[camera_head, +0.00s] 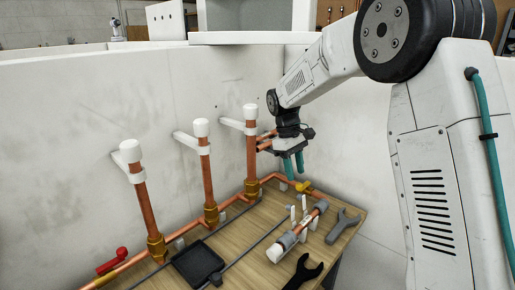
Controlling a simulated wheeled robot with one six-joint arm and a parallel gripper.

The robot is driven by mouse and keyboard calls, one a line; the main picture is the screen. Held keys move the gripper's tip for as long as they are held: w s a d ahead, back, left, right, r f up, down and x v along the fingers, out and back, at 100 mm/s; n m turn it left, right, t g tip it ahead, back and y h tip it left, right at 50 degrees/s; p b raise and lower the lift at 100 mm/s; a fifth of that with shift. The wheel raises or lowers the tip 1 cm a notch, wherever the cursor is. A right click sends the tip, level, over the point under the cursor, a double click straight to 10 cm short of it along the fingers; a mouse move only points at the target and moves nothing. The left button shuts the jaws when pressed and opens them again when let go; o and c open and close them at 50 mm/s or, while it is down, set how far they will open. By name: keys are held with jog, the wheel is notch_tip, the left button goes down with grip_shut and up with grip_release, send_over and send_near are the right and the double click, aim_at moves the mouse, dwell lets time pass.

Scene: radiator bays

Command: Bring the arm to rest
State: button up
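My arm reaches in from the right, bent at the elbow, with its end hanging down over the back right of the wooden bench. My gripper (293,165) points down above the bench, near the rightmost upright copper pipe (252,155). Its two teal fingers show a narrow gap with nothing seen between them. It appears clear of the bench top (240,220). Copper-coloured parts show just left of the gripper; I cannot tell whether they touch it.
Two more white-capped copper pipes (207,180) (144,200) stand along the wall. On the bench are a black tray (198,263), a short copper pipe in a holder (305,228), a grey wrench (343,225), a dark wrench (303,272) and a red-handled valve (112,262).

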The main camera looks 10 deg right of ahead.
jog(key=s+r+m+t+y, duration=0.1)
jog(key=s+r+m+t, duration=0.1)
jog(key=s, duration=1.7)
jog(key=s+d+r+m+t, duration=0.1)
jog(key=s+r+m, duration=0.4)
jog(key=s, duration=1.4)
jog(key=shift+d+r+t+y, duration=0.2)
jog(key=shift+r+t+y, duration=0.2)
jog(key=shift+r, duration=0.3)
